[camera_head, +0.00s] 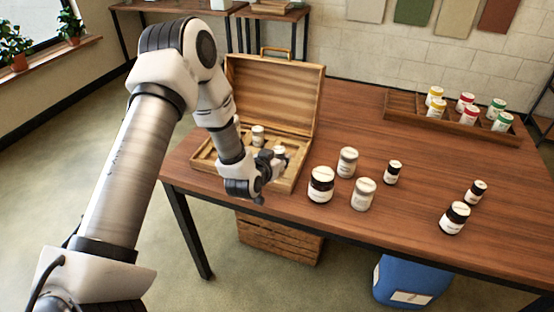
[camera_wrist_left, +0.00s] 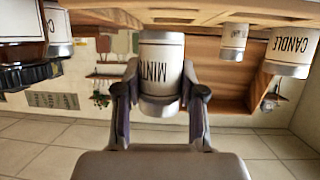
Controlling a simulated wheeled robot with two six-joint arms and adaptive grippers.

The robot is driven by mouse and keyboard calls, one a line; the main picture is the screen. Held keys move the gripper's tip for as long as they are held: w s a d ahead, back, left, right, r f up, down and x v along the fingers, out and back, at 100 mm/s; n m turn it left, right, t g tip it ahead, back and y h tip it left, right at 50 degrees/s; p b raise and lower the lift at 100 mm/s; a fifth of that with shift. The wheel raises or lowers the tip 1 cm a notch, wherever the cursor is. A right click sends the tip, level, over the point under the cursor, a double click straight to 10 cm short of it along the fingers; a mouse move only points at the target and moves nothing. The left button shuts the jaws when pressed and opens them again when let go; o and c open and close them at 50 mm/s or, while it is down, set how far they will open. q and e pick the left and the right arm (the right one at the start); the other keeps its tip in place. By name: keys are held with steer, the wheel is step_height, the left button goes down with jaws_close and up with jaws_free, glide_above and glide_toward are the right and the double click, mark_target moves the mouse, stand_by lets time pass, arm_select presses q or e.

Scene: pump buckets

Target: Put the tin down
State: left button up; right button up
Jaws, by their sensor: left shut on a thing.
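My left gripper (camera_head: 268,172) is at the front right part of the open wooden case (camera_head: 274,97) on the table. It is shut on a white tin (camera_head: 279,151) with a silver lid. In the left wrist view, which is upside down, the two fingers (camera_wrist_left: 160,95) press on either side of this tin (camera_wrist_left: 158,62), whose label starts with "MINT". I cannot tell whether its base touches the case floor. Another white tin (camera_head: 258,130) stands in the case near the back. My right gripper is not in view.
White tins (camera_head: 347,162) and dark-lidded jars (camera_head: 321,184) stand right of the case. A wooden rack (camera_head: 400,107) with several colour-banded tins is at the back right. The left wrist view shows a tin labelled "CANDLE" (camera_wrist_left: 290,50). The table middle (camera_head: 365,120) is clear.

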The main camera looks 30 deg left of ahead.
arm_select(q)
steer(key=shift+w+a+f, duration=0.45)
steer(key=shift+w+a, duration=0.25)
steer(key=shift+f, duration=1.6)
steer(key=o, duration=1.1)
steer(key=shift+o, duration=0.2)
